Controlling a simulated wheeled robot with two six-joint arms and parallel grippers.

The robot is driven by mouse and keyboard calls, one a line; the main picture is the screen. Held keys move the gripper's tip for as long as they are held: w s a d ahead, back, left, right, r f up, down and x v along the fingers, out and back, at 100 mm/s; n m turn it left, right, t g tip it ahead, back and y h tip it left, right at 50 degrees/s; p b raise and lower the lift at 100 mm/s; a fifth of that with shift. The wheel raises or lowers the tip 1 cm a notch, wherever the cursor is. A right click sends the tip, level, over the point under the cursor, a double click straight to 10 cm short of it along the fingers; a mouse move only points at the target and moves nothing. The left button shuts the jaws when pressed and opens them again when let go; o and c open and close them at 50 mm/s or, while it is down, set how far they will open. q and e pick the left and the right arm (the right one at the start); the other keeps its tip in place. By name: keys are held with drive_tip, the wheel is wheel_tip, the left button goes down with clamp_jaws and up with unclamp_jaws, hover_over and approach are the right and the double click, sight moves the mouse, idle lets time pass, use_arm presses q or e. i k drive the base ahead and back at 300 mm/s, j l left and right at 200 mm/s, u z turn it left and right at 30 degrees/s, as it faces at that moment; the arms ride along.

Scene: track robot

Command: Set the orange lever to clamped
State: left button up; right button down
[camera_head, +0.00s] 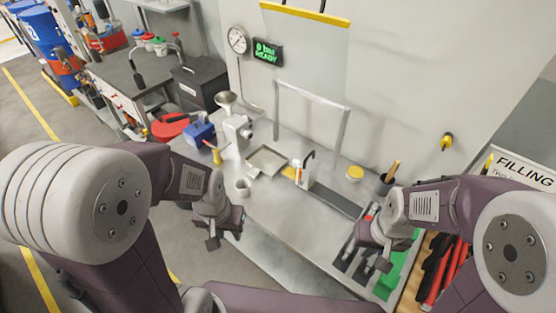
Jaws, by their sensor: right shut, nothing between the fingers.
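A small orange part (298,174) shows on a white upright device with a black curved top (308,160), at the middle of the steel bench. It is too small to tell whether this is the lever or how it is set. My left gripper (225,238) hangs over the bench's front edge, left of the device and apart from it. Its finger gap is not clear. My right gripper (367,260) is shut and empty over the right end of the bench, near dark tool slots, apart from the device.
A grinder with a funnel (235,125), a blue vise-like block (200,134), a square tray (266,161) and a grey cup (242,187) stand on the bench's left half. A yellow-lidded jar (354,173) and a dark tool pot (384,184) stand at the back right.

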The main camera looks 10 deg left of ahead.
sight(300, 182)
drive_tip(key=k+l+z, duration=0.15)
drive_tip(key=z, duration=0.3)
drive_tip(key=k+l+z, duration=0.1)
drive_tip(key=l+z, duration=0.3)
drive_tip(key=j, duration=0.1)
